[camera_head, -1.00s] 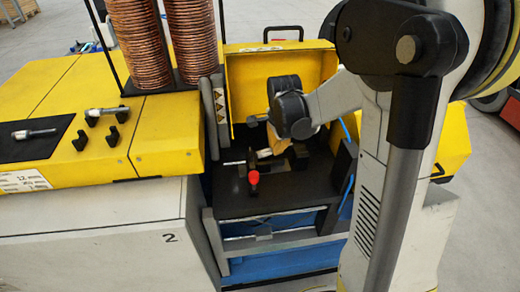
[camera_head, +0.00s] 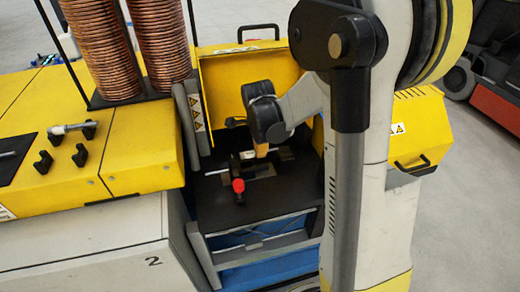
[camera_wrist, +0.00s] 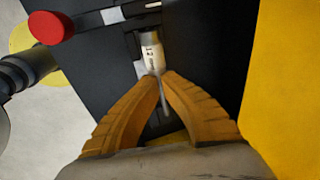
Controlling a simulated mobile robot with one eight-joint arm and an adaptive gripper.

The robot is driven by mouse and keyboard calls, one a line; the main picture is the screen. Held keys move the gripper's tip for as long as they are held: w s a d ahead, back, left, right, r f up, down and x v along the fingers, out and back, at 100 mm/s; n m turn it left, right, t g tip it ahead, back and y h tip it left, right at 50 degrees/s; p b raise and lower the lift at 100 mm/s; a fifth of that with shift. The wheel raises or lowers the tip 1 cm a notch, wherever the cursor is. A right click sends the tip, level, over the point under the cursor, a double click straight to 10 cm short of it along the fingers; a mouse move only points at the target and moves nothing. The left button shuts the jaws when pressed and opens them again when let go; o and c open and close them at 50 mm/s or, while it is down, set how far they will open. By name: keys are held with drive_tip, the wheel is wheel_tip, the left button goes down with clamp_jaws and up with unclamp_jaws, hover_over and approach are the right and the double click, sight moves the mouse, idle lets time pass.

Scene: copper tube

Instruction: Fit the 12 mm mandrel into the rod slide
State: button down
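The mandrel (camera_wrist: 151,52) has a pale metal collar printed with a "12" marking, and a thin rod runs from it down between my fingers in the wrist view. My gripper (camera_wrist: 162,78) has orange ribbed fingers, drawn together at the lower end of the collar and closed on the mandrel. In the head view my gripper (camera_head: 261,150) points down over the dark machine bed; the mandrel is too small to make out there. Dark slide parts (camera_wrist: 143,14) lie at the collar's upper end. I cannot tell whether the collar is seated in them.
A red knob (camera_head: 238,186) stands at the front of the bed (camera_head: 215,205). Another mandrel (camera_head: 75,128) lies on the yellow deck at left, beside empty black holders (camera_head: 80,155). Copper coils (camera_head: 160,40) stand behind. A yellow guard (camera_head: 228,75) closes the back.

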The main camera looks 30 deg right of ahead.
sight(260, 167)
drive_tip(key=shift+s+a+b+x, duration=0.1)
drive_tip(key=shift+s+b+x, duration=0.05)
drive_tip(key=shift+b+x, duration=0.6)
drive_tip(key=shift+s+a+b+x, duration=0.2)
drive_tip(key=shift+b+x, duration=0.4)
drive_tip(key=shift+x, duration=0.35)
drive_tip(key=shift+s+a+b+x, duration=0.1)
drive_tip(key=shift+s+b+x, duration=0.05)
drive_tip(key=shift+b+x, duration=0.65)
drive_tip(key=shift+f, duration=0.2)
drive_tip(key=c, duration=1.5)
unclamp_jaws()
drive_tip(key=shift+c, duration=0.2)
drive_tip(key=v, duration=1.2)
